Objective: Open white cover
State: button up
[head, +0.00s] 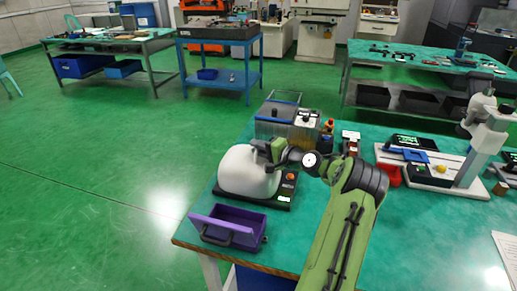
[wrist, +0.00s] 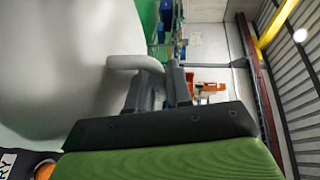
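The white cover (head: 242,173) is a rounded dome on a dark-based machine near the left edge of the green table. It fills the left of the wrist view (wrist: 55,60) and looks down, resting on its base. Its pale handle (wrist: 132,62) sticks out from the dome's side. My gripper (head: 266,152) is at the dome's upper right. In the wrist view my gripper's fingers (wrist: 163,85) are close together with the bent end of the handle between them. The fingers hide part of the handle, and contact on both sides is hard to see.
An open purple bin (head: 228,228) stands in front of the machine at the table edge. A clear-walled container (head: 285,120) is behind it. An orange-red knob (head: 290,177) is on the machine's base. A microscope-like stand (head: 475,150) is at right.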

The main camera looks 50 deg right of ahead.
grip_shut()
